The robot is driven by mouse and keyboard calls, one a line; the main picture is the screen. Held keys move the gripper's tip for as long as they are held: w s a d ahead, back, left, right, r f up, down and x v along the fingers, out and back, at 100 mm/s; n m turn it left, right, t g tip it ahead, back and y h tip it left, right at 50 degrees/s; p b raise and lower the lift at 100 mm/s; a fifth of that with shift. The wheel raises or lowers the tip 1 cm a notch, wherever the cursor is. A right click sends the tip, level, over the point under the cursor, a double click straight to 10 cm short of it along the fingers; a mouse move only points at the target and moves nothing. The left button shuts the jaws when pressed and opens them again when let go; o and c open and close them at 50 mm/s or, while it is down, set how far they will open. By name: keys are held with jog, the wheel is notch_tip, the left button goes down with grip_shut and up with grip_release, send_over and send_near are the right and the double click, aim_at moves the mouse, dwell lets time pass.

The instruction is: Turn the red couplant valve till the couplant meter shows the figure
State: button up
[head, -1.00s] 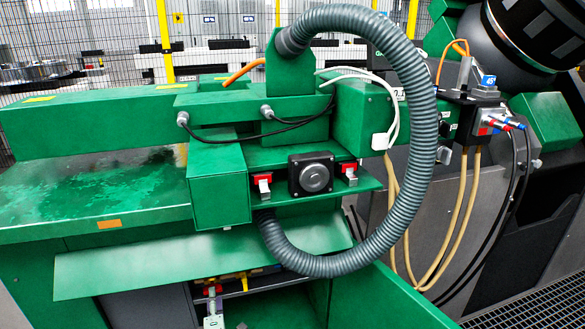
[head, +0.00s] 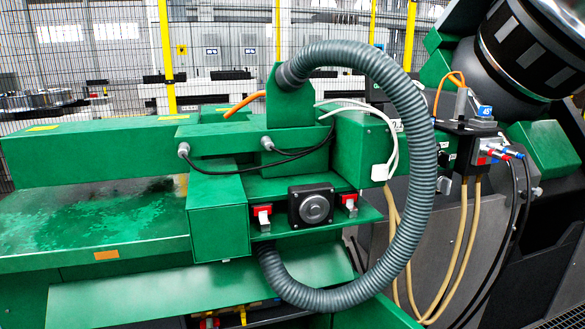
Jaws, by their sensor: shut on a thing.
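My gripper is not in view. A small red part (head: 209,323) shows at the bottom edge, in the dark opening under the green bench; it is mostly cut off, and I cannot tell whether it is the couplant valve. Two red parts with pale levers, a left one (head: 261,216) and a right one (head: 348,203), flank a black square unit with a round grey face (head: 312,207) on the green shelf. I see no readable figure on it and cannot identify the couplant meter.
A thick grey ribbed hose (head: 424,150) loops in front of the green machine (head: 90,152). Tan hoses (head: 462,240) and black cables hang at the right, below a block with red and blue fittings (head: 490,157). A mesh fence (head: 220,30) stands behind.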

grip_shut()
jog(key=shift+m+b, duration=0.85)
jog(key=shift+m, duration=1.75)
jog(key=o, duration=0.8)
grip_release()
